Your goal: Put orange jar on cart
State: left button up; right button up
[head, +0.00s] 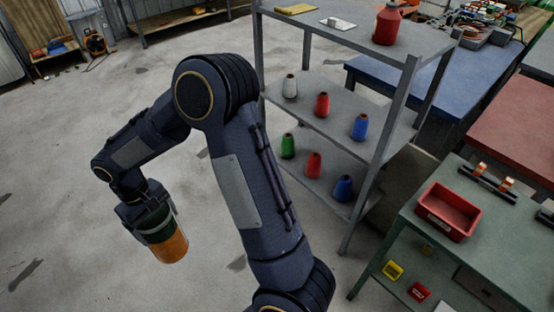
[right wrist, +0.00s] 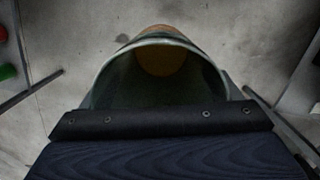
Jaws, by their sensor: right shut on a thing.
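My right gripper (head: 150,215) is at the left of the head view, its curved jaws shut around the orange jar (head: 170,249). The jar hangs below the jaws over bare floor, apart from any surface, and looks slightly tilted. Its upper part is hidden by the jaws. In the right wrist view, the orange of the jar (right wrist: 161,60) shows inside the curved jaw. A grey-green two-level stand (head: 480,262) at the lower right may be the cart; I cannot tell for sure. My left gripper is not in view.
A grey shelf rack (head: 345,33) holds several coloured cones and a red jug (head: 388,24). A red bin (head: 448,212) sits on the grey-green stand. A blue-topped bench (head: 450,80) stands behind. The floor at left is clear.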

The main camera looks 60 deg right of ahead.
aim_at(507, 254)
jog(key=i+l+z, duration=0.1)
jog(key=z, duration=1.85)
